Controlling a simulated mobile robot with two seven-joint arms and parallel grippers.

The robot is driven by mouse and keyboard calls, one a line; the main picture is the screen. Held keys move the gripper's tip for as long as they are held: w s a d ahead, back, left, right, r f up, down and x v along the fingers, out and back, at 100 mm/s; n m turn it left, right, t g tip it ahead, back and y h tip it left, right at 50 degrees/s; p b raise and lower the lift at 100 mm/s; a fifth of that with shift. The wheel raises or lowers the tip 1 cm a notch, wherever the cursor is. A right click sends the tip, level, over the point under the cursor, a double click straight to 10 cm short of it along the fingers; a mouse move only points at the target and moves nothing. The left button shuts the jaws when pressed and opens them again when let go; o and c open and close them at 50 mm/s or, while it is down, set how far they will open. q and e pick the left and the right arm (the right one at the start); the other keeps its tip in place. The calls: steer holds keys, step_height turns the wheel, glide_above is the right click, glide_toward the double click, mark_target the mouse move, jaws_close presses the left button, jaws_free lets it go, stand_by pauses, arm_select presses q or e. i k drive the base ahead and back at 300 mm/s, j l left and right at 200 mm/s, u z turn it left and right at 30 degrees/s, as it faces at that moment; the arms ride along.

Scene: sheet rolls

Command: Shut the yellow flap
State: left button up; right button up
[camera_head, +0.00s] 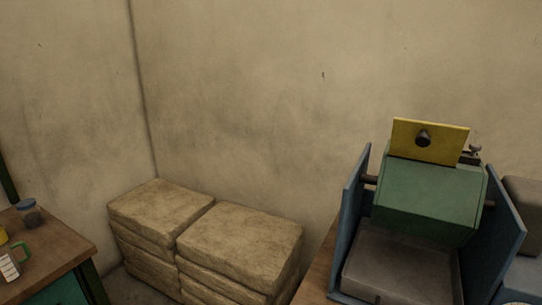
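The yellow flap (405,138) stands raised, tilted slightly back, at the top of a green machine housing (428,196) on the right. A dark round knob (423,138) sits on the flap's front face. The green housing hangs between two blue side plates, with a grey metal tray (402,266) below it. Neither of my grippers shows in the head view.
The machine stands on a brown table (319,270). Stacked tan sacks (240,246) fill the floor against the wall at centre left. Another wooden table (55,243) at the left holds a jar (29,212) and a green-handled cup (11,264).

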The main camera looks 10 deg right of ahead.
mark_target(439, 143)
steer(key=z, duration=1.3)
